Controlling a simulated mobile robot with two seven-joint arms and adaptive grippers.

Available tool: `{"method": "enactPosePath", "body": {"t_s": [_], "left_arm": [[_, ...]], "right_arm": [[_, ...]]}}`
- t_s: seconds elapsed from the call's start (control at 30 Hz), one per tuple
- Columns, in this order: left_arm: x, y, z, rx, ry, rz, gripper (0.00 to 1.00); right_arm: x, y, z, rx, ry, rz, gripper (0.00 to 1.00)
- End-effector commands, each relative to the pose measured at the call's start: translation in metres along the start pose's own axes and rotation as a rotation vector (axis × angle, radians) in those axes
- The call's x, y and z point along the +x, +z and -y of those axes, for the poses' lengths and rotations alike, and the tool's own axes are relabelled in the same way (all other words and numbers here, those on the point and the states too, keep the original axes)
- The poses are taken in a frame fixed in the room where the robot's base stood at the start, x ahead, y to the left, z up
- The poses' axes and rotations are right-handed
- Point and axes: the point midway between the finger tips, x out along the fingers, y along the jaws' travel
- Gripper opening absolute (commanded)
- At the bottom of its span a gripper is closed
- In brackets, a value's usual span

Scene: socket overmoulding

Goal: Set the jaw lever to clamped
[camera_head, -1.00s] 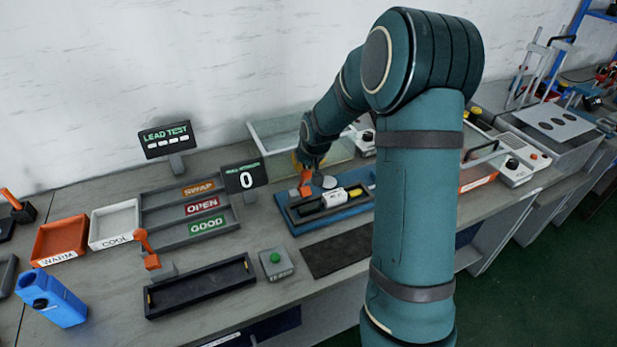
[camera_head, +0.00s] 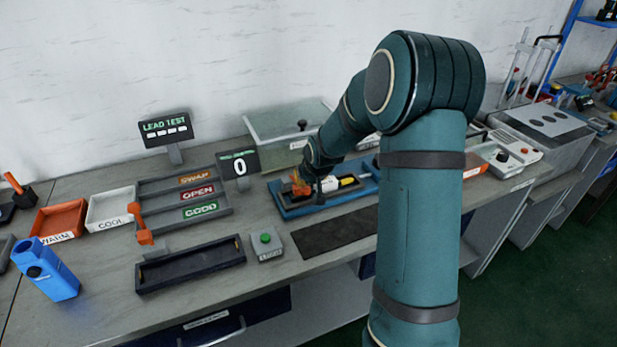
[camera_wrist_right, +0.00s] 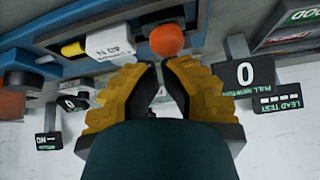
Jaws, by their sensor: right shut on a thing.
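The jaw lever with its round orange knob (camera_wrist_right: 166,40) stands at the left end of the blue fixture (camera_head: 285,207). In the head view the orange of the lever (camera_head: 299,187) is partly hidden by my right wrist. My right gripper (camera_wrist_right: 160,66) has yellow ribbed fingers, shut on the lever with the knob just past the fingertips. A white block with a yellow end (camera_wrist_right: 108,43) lies in the fixture beside the lever. It also shows in the head view (camera_head: 330,184). My left gripper is not in view.
A clear bin (camera_head: 280,122) stands behind the fixture, and a counter display reading 0 (camera_head: 239,167) stands to its left. A green button box (camera_head: 266,245), a dark tray (camera_head: 190,267) and a black mat (camera_head: 335,232) lie in front. A second orange lever (camera_head: 140,225) stands farther left.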

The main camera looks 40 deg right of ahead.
Motion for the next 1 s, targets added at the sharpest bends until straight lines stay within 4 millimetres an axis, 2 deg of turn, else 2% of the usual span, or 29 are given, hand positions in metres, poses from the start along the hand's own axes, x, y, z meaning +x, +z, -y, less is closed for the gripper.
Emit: {"method": "enactPosePath", "body": {"t_s": [0.7,0.83,1.0], "left_arm": [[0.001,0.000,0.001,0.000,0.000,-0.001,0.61],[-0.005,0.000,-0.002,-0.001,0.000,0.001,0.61],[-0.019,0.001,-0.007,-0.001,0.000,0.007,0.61]], "right_arm": [[0.004,0.005,0.000,0.000,0.001,0.011,0.00],[-0.002,-0.004,0.000,0.000,0.001,0.009,0.00],[-0.017,-0.026,0.002,0.000,0.000,-0.001,0.00]]}}
